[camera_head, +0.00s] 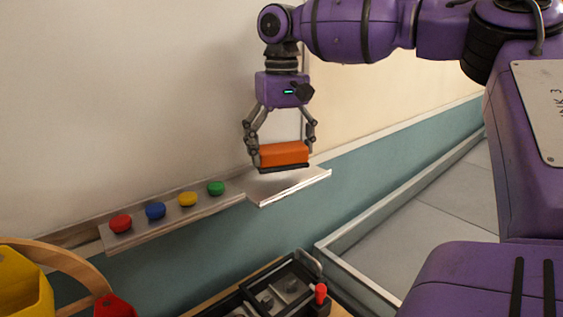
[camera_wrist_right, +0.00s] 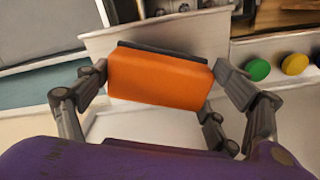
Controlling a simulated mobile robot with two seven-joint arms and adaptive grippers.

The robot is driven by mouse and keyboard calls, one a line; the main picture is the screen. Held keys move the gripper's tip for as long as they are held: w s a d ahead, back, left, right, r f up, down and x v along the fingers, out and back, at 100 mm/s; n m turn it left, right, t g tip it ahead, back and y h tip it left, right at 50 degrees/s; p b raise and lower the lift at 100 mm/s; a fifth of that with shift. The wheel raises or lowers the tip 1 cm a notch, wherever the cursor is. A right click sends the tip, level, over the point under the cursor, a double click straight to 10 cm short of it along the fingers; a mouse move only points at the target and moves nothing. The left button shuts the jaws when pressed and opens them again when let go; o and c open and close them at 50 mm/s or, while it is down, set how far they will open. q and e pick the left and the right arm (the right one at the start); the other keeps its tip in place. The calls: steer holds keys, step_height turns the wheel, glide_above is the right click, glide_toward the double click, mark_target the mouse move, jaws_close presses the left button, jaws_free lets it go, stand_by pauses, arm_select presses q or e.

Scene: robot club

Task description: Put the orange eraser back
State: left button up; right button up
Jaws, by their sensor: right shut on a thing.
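The orange eraser (camera_head: 284,154) is a block with a dark strip along its lower edge. My right gripper (camera_head: 282,150) is shut on it, with a finger at each end. In the head view the eraser is over the white ledge section (camera_head: 300,185) at the right end of the wall ledge; I cannot tell whether it touches it. In the right wrist view the eraser (camera_wrist_right: 160,80) sits between the fingers (camera_wrist_right: 160,85), with part of the white ledge (camera_wrist_right: 240,25) behind it. My left gripper is not in view.
Red (camera_head: 121,223), blue (camera_head: 155,211), yellow (camera_head: 188,199) and green (camera_head: 216,188) round pieces stand on the ledge (camera_head: 180,222) to the left. A dark compartment tray (camera_head: 240,300) is below. A yellow container (camera_head: 20,285) is at lower left. The wall is close behind the ledge.

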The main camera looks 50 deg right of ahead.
mark_target(282, 147)
step_height(282, 147, down, 3)
steer(key=shift+r, duration=0.15)
steer(key=o, duration=0.9)
step_height(282, 147, up, 12)
steer(key=shift+r, duration=0.1)
stand_by(0.6)
